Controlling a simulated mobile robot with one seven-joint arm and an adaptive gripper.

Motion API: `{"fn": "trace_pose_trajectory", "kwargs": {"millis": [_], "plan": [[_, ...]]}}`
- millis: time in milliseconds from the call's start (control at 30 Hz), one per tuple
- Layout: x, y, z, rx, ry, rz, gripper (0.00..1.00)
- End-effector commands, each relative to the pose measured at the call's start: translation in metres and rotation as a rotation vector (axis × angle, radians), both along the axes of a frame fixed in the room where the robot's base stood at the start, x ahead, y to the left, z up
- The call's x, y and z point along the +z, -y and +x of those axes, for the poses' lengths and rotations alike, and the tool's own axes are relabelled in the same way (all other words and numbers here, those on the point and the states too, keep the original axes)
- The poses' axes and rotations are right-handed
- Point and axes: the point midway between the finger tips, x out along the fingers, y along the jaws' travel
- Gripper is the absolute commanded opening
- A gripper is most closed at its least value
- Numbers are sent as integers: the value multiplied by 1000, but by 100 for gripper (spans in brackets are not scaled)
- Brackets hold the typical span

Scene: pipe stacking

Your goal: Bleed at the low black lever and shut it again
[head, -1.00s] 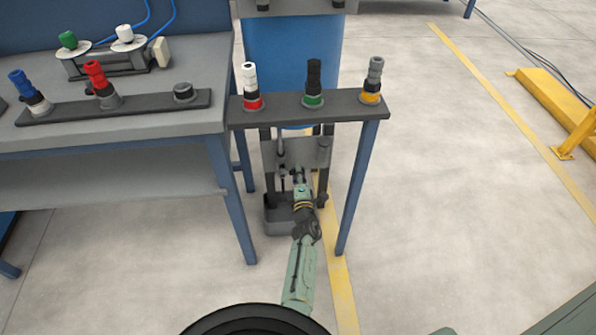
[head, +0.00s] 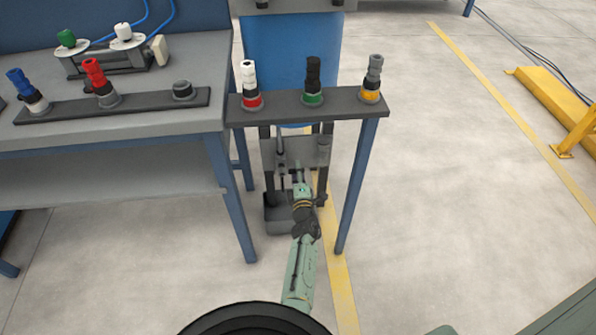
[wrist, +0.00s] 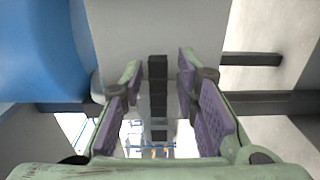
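The low black lever (wrist: 158,80) stands upright in the middle of the wrist view, between the two purple-padded fingers of my gripper (wrist: 160,72). The fingers are spread, with a gap showing on each side of the lever. In the head view my gripper (head: 301,187) reaches in low under the rack shelf, in front of the grey plate (head: 300,153) below the blue tank (head: 290,60). In that view I cannot make out the lever clearly against the dark fittings and my arm.
The shelf (head: 346,107) above my arm carries white, black and grey capped fittings, with a blue leg (head: 357,190) close on the right. The bench (head: 160,122) is at left. Open floor (head: 450,190) lies to the right.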

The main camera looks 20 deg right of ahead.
Motion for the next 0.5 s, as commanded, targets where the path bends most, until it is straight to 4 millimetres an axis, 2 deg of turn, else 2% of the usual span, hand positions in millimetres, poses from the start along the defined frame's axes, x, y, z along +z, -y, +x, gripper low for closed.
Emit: {"fn": "trace_pose_trajectory", "kwargs": {"millis": [333, 500], "plan": [[2, 0, 0, 1, 0, -2, 32], [17, 0, 0, 2, 0, -6, 32]]}}
